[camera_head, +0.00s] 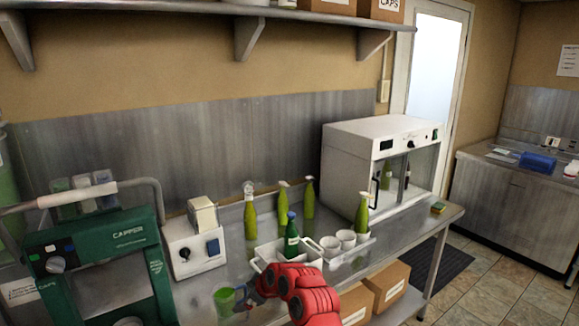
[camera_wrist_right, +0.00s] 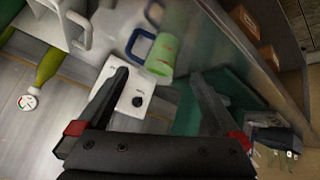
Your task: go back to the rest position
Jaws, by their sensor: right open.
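My right gripper (camera_head: 256,296), on its red arm, is low in the front middle of the head view, over the near part of the steel bench (camera_head: 350,262). In the right wrist view its two dark fingers (camera_wrist_right: 158,76) are spread apart with nothing held between them. A green mug with a blue handle (camera_head: 224,301) is just left of the gripper; it also shows in the wrist view (camera_wrist_right: 160,56), beyond the fingertips. I cannot tell whether they touch. My left gripper is not in view.
The green capper (camera_head: 135,240) and a white box with a dark knob (camera_head: 186,262) stand left. A white tray (camera_head: 268,252) with a dark green bottle (camera_head: 292,240) and white cups (camera_head: 346,238) lies behind the arm. A white cabinet (camera_head: 350,150) stands right. A shelf (camera_head: 190,12) hangs above.

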